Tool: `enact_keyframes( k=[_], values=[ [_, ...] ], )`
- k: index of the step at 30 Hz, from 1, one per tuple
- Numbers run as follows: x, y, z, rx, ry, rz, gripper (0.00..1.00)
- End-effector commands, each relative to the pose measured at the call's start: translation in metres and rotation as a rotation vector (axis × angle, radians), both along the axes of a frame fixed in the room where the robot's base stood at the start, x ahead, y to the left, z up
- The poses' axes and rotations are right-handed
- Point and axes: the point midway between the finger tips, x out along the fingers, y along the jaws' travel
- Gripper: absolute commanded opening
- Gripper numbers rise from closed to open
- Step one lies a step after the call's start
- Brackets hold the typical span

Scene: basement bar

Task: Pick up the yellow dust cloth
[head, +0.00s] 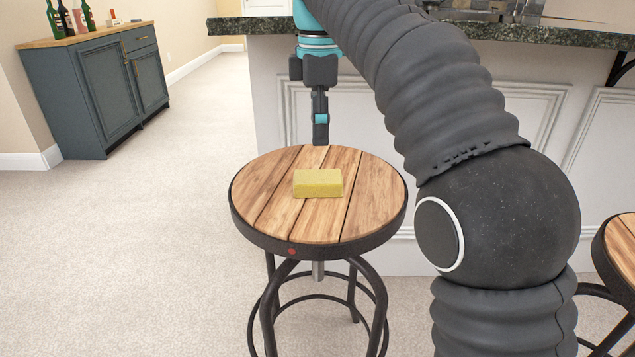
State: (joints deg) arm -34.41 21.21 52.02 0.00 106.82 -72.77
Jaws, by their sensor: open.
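A yellow block-shaped item (318,183), which looks like the folded dust cloth, lies flat near the middle of a round wooden stool seat (262,192). My gripper (320,140) points down over the far edge of the seat, behind the yellow item in the picture. It is apart from the yellow item and holds nothing that I can see. It shows edge-on, so the gap between its fingers is hidden.
A bar counter (420,28) with a dark stone top stands behind the stool. A second stool (625,245) is at the right edge. A blue-grey cabinet (105,85) with bottles stands at the far left. The carpet (130,250) on the left is clear.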

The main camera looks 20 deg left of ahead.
Motion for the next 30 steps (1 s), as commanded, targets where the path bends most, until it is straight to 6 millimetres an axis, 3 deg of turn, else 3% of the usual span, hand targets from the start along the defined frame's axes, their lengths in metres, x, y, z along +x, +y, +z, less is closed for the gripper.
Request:
enact_keyframes(
  k=[9, 17, 25, 30],
  values=[
    [0.0, 0.0, -0.042, 0.0, 0.001, -0.001, 0.94],
    [0.001, 0.0, -0.058, 0.0, 0.0, -0.002, 0.94],
    [0.003, 0.003, -0.095, -0.002, 0.002, -0.002, 0.94],
    [0.003, 0.003, -0.105, 0.0, 0.0, -0.002, 0.94]
  ],
)
